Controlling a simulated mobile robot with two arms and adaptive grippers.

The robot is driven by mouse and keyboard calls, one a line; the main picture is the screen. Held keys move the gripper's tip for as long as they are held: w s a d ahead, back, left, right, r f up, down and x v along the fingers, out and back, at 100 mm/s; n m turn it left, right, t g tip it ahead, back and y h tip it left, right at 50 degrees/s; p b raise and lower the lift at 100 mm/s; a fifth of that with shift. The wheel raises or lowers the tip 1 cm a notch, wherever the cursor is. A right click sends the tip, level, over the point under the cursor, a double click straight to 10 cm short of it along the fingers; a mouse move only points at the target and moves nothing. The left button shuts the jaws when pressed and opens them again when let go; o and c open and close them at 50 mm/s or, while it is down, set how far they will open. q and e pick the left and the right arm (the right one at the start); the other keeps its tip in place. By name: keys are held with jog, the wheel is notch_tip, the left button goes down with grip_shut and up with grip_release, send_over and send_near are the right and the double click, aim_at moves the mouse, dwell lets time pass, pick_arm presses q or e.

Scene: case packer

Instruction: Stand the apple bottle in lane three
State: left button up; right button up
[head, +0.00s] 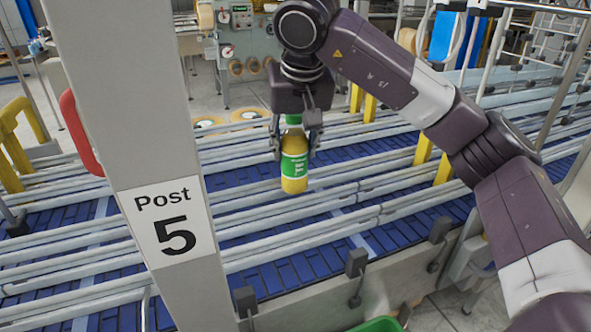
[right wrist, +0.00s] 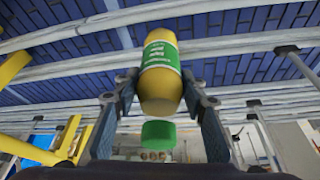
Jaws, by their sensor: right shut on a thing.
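The apple bottle (head: 294,165) is yellow with a green and white label and a green cap. My right gripper (head: 294,146) is shut on it and holds it upright over the conveyor. In the right wrist view the bottle (right wrist: 160,68) sits between both fingers, its green cap (right wrist: 158,133) nearest the palm. The blue conveyor lanes (head: 290,268) run across the view, split by pale guide rails (head: 400,205). I see no lane numbers, and cannot tell which lane is three or whether the bottle's base touches a lane. My left gripper is not in view.
A white post (head: 130,110) marked "Post 5" stands close at the left and hides part of the lanes. A red handle (head: 80,133) is on its side. Yellow posts (head: 423,148) and dark rail clamps (head: 355,263) edge the conveyor. The lanes around the bottle look empty.

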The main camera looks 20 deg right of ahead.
aim_at(295, 175)
notch_tip(295, 175, down, 2)
jog(key=shift+s, duration=0.1)
jog(key=shift+s+f+p, duration=0.1)
jog(key=shift+f+p, duration=0.15)
jog(key=shift+p, duration=0.05)
notch_tip(295, 175, down, 3)
jog(key=shift+f+p, duration=0.1)
jog(key=shift+p, duration=0.5)
jog(key=shift+f, duration=0.25)
jog(key=shift+f+b, duration=0.15)
jog(key=shift+b, duration=0.15)
jog(key=o, duration=1.2)
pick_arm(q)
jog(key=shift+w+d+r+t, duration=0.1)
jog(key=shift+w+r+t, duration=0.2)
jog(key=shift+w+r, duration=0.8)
pick_arm(e)
jog(key=shift+o, duration=0.9)
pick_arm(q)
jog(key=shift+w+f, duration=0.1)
